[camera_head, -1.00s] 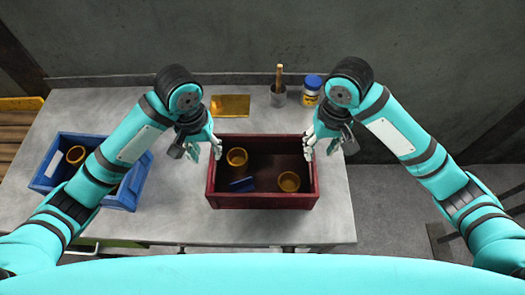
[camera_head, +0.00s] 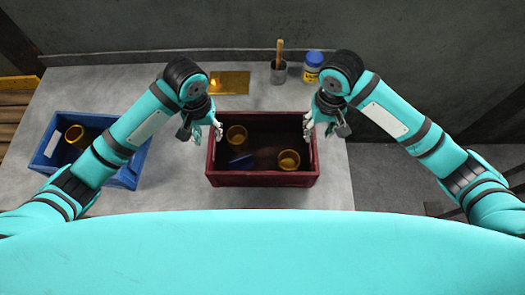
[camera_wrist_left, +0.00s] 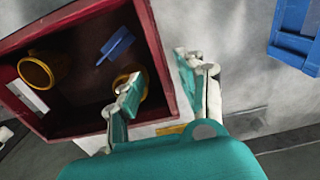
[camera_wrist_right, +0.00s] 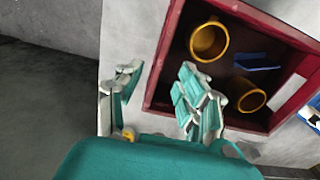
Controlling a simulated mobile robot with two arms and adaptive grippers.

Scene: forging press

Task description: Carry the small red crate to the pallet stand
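The small red crate (camera_head: 262,180) sits on the grey table, with two yellow cups (camera_head: 237,135) (camera_head: 289,160) and a blue piece (camera_head: 241,161) inside. My left gripper (camera_head: 207,128) is at the crate's left wall, and my right gripper (camera_head: 321,127) is at its right wall. In the left wrist view my left gripper (camera_wrist_left: 163,85) is open, one finger over the inside and one outside the wall. In the right wrist view my right gripper (camera_wrist_right: 155,90) is open around the opposite wall. Neither is visibly clamped on it.
A blue crate (camera_head: 126,180) with a yellow cup stands on the table (camera_head: 330,195) at left. Behind the red crate are a gold plate (camera_head: 230,83), a grey pot (camera_head: 278,73) with a wooden handle and a blue-lidded jar (camera_head: 313,66). Yellow slatted wood (camera_head: 14,110) shows at far left.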

